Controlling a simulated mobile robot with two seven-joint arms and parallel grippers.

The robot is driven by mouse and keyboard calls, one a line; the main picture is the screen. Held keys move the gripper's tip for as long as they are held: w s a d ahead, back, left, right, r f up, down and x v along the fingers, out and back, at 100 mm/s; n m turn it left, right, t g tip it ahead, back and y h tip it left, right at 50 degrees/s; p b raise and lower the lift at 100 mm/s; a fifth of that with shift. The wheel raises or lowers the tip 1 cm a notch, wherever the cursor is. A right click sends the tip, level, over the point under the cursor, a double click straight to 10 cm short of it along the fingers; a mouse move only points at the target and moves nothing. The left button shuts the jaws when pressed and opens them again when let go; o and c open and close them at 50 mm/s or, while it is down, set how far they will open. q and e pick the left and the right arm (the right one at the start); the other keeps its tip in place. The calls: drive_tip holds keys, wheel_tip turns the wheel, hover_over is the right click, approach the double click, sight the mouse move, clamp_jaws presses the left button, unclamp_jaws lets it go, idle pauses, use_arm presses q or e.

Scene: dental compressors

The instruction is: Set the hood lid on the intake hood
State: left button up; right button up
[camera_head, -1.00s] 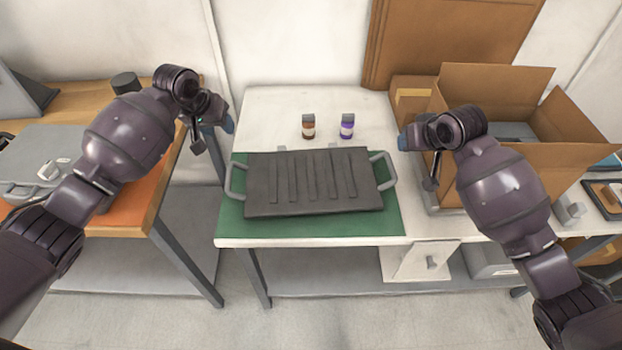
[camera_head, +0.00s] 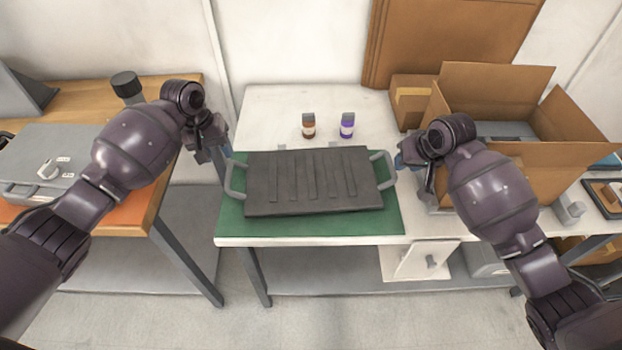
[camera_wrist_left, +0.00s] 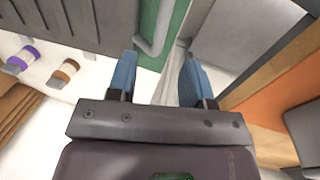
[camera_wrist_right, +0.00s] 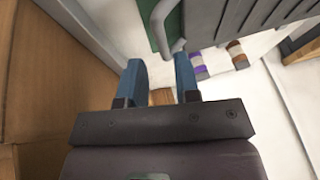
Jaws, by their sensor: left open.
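The hood lid (camera_head: 312,182) is a dark grey ribbed panel with a light grey handle at each end. It lies flat over the green mat (camera_head: 390,222); I cannot make out a separate intake hood under it. My left gripper (camera_head: 226,150) is open and empty by the left handle (camera_head: 232,180), which shows ahead of its blue fingers (camera_wrist_left: 156,76) in the left wrist view. My right gripper (camera_head: 403,160) is by the right handle (camera_head: 385,170). Its fingers (camera_wrist_right: 160,80) are apart and empty in the right wrist view, with the handle (camera_wrist_right: 168,28) ahead of them.
An open cardboard box (camera_head: 500,185) stands close to my right gripper. A wooden table (camera_head: 160,215) with a grey case (camera_head: 40,160) is at the left, across a gap.

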sight(228, 170)
use_arm(q)
drive_tip(key=f, duration=0.2)
drive_tip(key=d+f, duration=0.1)
drive_tip(key=f, duration=0.5)
drive_tip(key=shift+w+d, duration=0.1)
drive_tip(key=shift+d, duration=0.15)
use_arm(e)
drive_tip(key=x, duration=0.8)
drive_tip(key=shift+f, duration=0.15)
use_arm(q)
drive_tip(key=c, duration=0.4)
use_arm(e)
drive_tip(key=c, duration=0.5)
use_arm(q)
clamp_jaws()
use_arm(e)
clamp_jaws()
